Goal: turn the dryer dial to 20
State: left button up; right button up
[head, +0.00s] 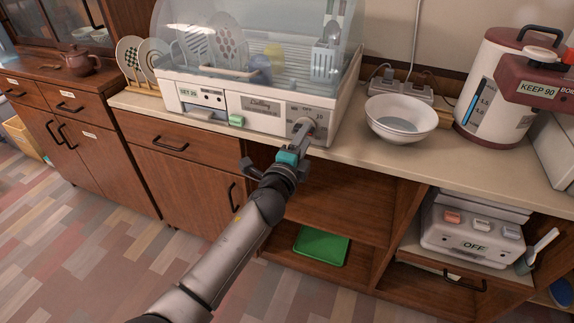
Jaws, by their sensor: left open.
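The dish dryer (271,83) stands on the counter, white with a clear dome lid over dishes. My right gripper is out of view.
A white bowl (401,118) stands on the counter just right of the dryer. A power strip (400,84) lies behind it, and a water boiler (500,84) stands farther right. A plate rack (142,65) is at the left. An open shelf below holds a green tray (320,246).

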pick_arm(q)
jog(key=p+v, duration=0.2)
jog(key=v, duration=1.1)
jog(key=shift+s+p, duration=0.3)
jog(key=shift+p, duration=0.05)
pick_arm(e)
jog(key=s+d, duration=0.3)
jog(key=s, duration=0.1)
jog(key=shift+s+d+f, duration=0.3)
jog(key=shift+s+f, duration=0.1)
pick_arm(q)
jog(key=shift+a, duration=0.15)
